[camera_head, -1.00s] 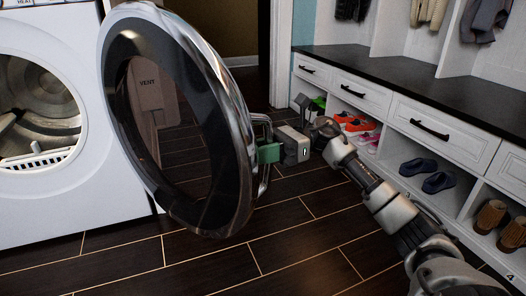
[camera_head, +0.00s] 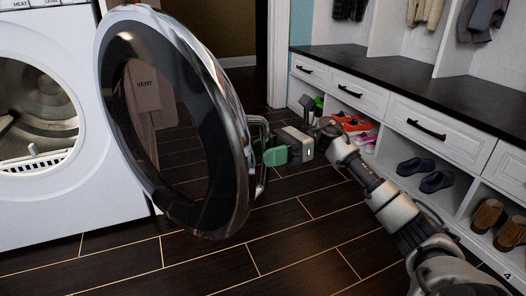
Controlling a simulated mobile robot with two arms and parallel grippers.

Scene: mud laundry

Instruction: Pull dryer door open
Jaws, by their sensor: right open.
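The dryer (camera_head: 60,205) stands at the left, white, with its round drum opening (camera_head: 35,110) uncovered. Its round door (camera_head: 228,150), with a chrome rim and dark glass, is swung wide open toward the middle of the view. A metal handle (camera_head: 263,178) sits on the door's right edge. My right gripper (camera_head: 274,155), with green fingertips, is open beside the handle, on its right. The fingertips overlap the handle's edge in the picture, and I cannot tell whether they touch it. My left gripper is not in view.
A white bench unit (camera_head: 480,150) with a dark top (camera_head: 400,75) and drawers runs along the right, close to my right arm. Shoes (camera_head: 425,175) sit in its lower cubbies. The dark plank floor (camera_head: 200,265) in front is clear.

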